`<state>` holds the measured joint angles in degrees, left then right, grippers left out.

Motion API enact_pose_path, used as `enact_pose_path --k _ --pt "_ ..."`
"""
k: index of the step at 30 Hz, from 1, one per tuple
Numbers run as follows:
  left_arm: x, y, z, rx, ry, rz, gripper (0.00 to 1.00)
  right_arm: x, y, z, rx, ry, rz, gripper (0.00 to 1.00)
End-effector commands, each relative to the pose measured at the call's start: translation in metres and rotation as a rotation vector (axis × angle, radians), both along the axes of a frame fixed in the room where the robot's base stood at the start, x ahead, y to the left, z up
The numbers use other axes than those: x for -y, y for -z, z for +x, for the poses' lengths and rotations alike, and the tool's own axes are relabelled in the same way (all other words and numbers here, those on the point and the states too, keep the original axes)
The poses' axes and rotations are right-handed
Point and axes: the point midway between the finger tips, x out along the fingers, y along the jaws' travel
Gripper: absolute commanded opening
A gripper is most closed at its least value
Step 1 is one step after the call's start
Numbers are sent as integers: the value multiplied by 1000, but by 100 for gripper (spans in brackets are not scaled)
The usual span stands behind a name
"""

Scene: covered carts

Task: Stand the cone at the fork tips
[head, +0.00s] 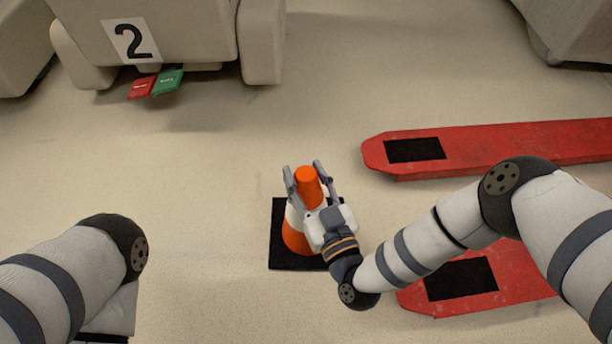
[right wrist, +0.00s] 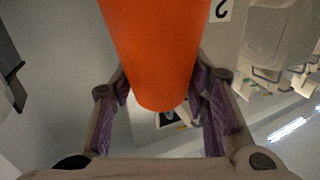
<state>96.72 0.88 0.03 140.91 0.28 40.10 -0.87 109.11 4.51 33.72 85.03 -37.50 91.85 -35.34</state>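The orange cone (head: 295,235) with a white band and a square black base (head: 282,260) stands upright on the floor, in the middle of the head view. My right gripper (head: 307,175) has one finger on each side of the cone's upper part. In the right wrist view the orange cone (right wrist: 155,45) fills the space between the fingers (right wrist: 162,95); whether the pads press on it I cannot tell. Two red forks lie at the right, a far one (head: 480,144) and a near one (head: 510,262), each with a black patch near its tip. My left gripper is not in view.
A beige cart marked 2 (head: 185,30) stands at the upper left, with a red tag (head: 141,88) and a green tag (head: 167,82) below it. Other covered shapes stand in the upper corners. The floor left of the cone is clear. My right forearm crosses above the near fork.

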Motion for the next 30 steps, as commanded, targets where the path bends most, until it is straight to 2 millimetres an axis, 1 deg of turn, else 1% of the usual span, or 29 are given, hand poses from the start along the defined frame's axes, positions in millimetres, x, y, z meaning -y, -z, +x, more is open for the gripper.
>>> enact_pose_path --k 1,2,3,11,13,14,17,21,24,27,30 --pt "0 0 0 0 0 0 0 0 1 -1 -3 -1 -1 51" --pt "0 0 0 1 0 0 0 0 1 -1 -3 -1 -1 57" --pt "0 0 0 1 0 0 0 0 0 -1 -3 -1 -1 62" --pt "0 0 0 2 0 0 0 0 0 -1 -2 -1 -1 62" --pt "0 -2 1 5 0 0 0 2 -1 -6 -2 -1 -1 62" --pt "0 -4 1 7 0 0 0 4 -1 -10 -2 -1 -2 62" --pt "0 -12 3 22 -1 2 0 13 -4 -31 -2 -1 -3 62" --pt "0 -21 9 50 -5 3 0 28 -5 -68 -1 -1 -2 62" --pt "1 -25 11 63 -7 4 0 37 -4 -89 -2 -1 -1 62" --pt "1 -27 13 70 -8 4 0 43 -3 -103 -1 -1 0 62" --pt "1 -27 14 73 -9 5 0 46 -1 -110 -1 0 0 62"
